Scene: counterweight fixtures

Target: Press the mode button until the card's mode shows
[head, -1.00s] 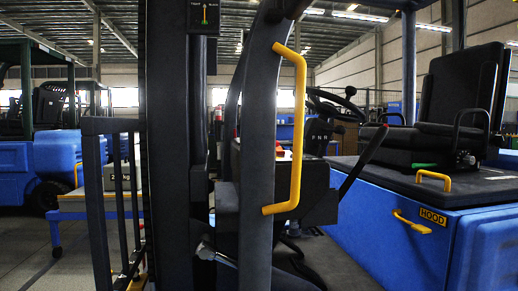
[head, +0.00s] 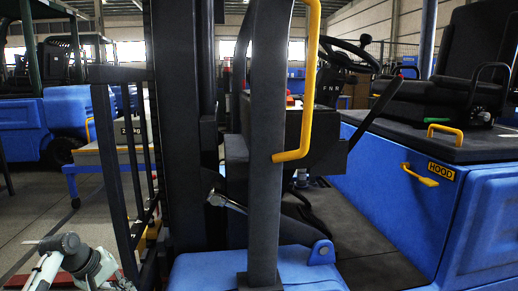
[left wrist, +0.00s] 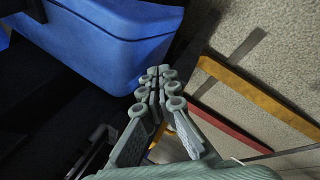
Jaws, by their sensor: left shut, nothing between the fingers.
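No mode button and no card can be made out in the views now. A forklift with a dark mast (head: 178,130) and a blue body fills the head view. A dark panel marked F N R (head: 331,90) sits near its steering wheel (head: 349,50). My left gripper (left wrist: 158,82) shows in the left wrist view, its fingers shut together with nothing between them. It points toward a blue body part (left wrist: 118,45), and I cannot tell whether it touches it. A part of my left arm shows at the bottom left of the head view. My right gripper is not in view.
A yellow grab handle (head: 306,100) is on the dark upright post. The black fork backrest (head: 122,170) stands left of the mast. A cart (head: 85,158) holding a grey weight (head: 133,131) is behind it. The blue hood (head: 425,205) is at right. Floor is open at left.

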